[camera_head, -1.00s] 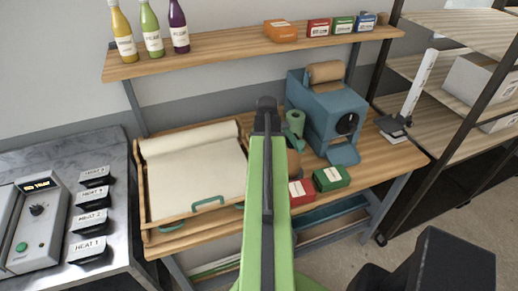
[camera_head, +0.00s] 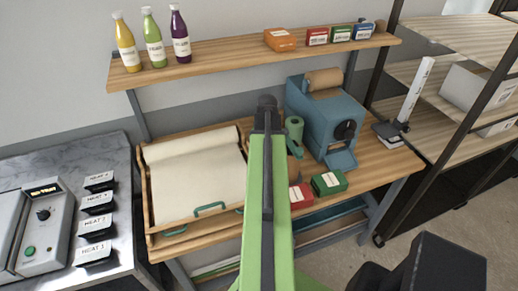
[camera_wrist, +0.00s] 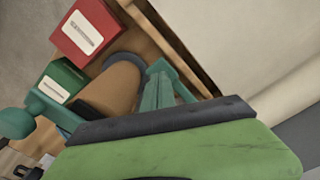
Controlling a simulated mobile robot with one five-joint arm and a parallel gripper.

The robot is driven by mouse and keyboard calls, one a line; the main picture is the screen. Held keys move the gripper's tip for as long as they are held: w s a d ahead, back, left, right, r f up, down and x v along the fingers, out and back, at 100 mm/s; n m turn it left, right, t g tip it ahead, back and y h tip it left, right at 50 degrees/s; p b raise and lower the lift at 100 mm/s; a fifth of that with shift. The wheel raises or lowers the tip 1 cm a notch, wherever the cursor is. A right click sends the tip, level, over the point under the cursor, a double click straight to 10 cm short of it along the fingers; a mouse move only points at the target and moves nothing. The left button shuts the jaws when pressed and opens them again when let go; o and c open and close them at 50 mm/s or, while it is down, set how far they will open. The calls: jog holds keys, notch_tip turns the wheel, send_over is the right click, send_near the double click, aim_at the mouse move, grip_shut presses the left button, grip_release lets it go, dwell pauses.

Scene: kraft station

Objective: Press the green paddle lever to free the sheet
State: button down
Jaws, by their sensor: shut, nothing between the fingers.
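My gripper (camera_head: 267,106) is shut and empty, at the end of my green arm, above the middle of the bench. It hides part of the bench behind it. In the wrist view a teal-green tapered piece (camera_wrist: 162,86) stands beside a brown rounded body (camera_wrist: 118,82), close to the dark edge of my gripper; it may be the paddle lever. In the head view a green rounded part (camera_head: 294,128) shows just right of my gripper, beside the blue machine (camera_head: 325,112). I cannot tell whether my gripper touches any of these. A pale sheet (camera_head: 195,182) lies in a wooden tray to the left.
A red box (camera_head: 300,196) and a green box (camera_head: 329,183) stand at the bench's front. A shelf (camera_head: 220,50) with bottles and small boxes hangs above. A control panel (camera_head: 42,225) is at left. A metal rack (camera_head: 459,125) is at right.

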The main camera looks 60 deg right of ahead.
notch_tip(320, 180, up, 6)
jog(key=p, duration=0.5)
jog(key=shift+r+p, duration=0.15)
jog(key=shift+p, duration=0.15)
